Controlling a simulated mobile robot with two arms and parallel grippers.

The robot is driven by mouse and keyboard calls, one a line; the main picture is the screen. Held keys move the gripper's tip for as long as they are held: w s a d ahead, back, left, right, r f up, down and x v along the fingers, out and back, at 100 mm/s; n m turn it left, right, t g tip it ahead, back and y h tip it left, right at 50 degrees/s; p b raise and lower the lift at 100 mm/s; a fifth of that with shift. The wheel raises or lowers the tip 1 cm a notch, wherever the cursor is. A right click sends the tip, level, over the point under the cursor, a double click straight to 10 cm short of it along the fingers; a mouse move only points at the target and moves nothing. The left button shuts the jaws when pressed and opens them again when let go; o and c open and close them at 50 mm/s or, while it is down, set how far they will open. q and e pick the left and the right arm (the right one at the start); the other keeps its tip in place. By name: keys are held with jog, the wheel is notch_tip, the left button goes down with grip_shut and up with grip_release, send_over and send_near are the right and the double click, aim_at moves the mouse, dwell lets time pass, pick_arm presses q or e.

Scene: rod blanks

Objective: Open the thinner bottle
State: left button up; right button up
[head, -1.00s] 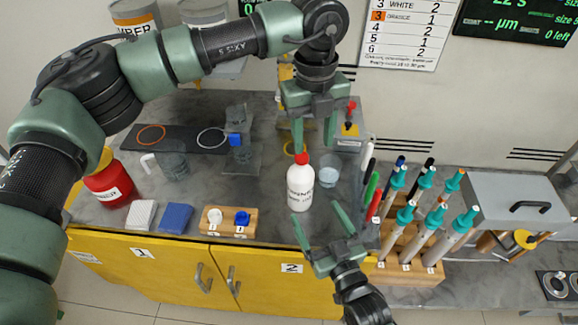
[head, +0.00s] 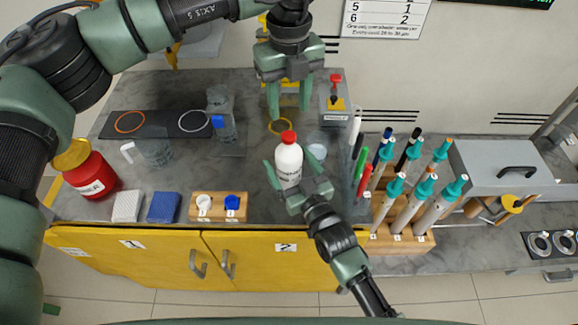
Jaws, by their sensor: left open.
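The thinner bottle (head: 289,164) is white with a red cap (head: 288,137). It stands upright near the front middle of the bench, and the cap is on. My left gripper (head: 289,106) points down with its fingers apart, behind and above the bottle in the head view, and holds nothing. My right gripper (head: 293,168) reaches in from the front. Its fingers are spread, one at each side of the bottle's body, with visible room at the right finger. The bottle's lower part is partly hidden by this gripper.
A red jar (head: 91,177) with a yellow lid stands at the left. A clear cup (head: 317,148) is close right of the bottle. A wooden rack (head: 402,241) of teal-topped tools stands further right. Sponges and a small wooden block (head: 218,208) lie along the front edge.

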aim_at(289, 135)
pick_arm(q)
jog(key=shift+w+a, duration=0.1)
pick_arm(e)
jog(key=shift+w+a+f, duration=0.1)
jog(key=c, duration=1.3)
grip_shut()
pick_arm(q)
jog(key=m, duration=2.5)
jog(key=shift+m, duration=0.4)
jog(key=m, duration=0.9)
jog(key=shift+m, duration=0.4)
jog(key=m, duration=0.4)
jog(key=shift+m, duration=0.3)
jog(key=m, duration=0.4)
jog(key=shift+f+m, duration=0.1)
jog(key=shift+m, duration=0.2)
jog(key=shift+f, duration=3.95)
